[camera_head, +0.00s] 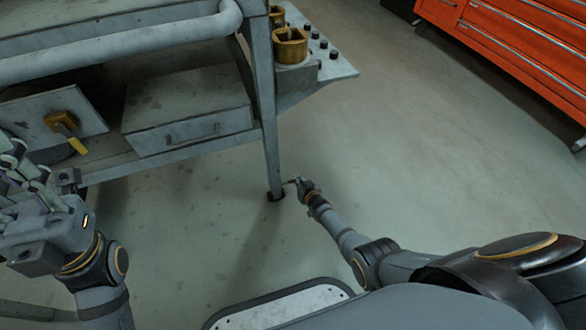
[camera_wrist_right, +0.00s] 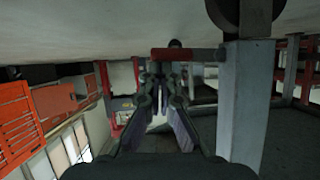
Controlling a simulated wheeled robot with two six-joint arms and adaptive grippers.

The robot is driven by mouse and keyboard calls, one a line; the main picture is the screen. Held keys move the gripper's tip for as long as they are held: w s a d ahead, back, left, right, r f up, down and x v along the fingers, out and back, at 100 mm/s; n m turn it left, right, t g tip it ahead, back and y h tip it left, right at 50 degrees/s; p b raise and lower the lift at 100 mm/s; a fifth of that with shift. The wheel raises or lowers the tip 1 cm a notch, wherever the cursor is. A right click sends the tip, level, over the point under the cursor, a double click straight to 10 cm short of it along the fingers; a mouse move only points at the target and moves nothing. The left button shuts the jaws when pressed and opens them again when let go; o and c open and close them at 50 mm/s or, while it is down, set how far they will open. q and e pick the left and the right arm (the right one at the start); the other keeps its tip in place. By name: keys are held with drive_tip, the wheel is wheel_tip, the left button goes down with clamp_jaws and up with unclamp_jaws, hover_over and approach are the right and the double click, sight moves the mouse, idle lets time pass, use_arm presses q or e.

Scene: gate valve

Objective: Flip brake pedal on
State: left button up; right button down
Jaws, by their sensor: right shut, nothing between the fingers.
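The brake pedal (camera_wrist_right: 188,54) is a short red bar in the right wrist view, which is upside down. It juts left from the dark caster (camera_wrist_right: 245,15) at the foot of the grey cart leg (camera_wrist_right: 243,105). In the head view the caster (camera_head: 276,195) is small and dark at the leg's bottom. My right gripper (camera_head: 293,183) is low beside it, to its right. In the wrist view its fingers (camera_wrist_right: 160,78) are shut and empty, close to the pedal; I cannot tell whether they touch it. My left gripper (camera_head: 18,165) is at the left edge, its fingers partly cut off.
The grey cart (camera_head: 188,110) has a drawer box and a yellow-handled valve (camera_head: 62,122) on the left. Brass fittings (camera_head: 290,45) sit on its right-hand shelf. An orange cabinet (camera_head: 530,40) stands at upper right. The floor (camera_head: 430,150) between is clear.

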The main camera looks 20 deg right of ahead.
drive_tip(key=shift+s+d+f, duration=0.1)
drive_tip(key=shift+f, duration=0.35)
drive_tip(key=shift+r+p, duration=0.7)
drive_tip(key=shift+r, duration=0.2)
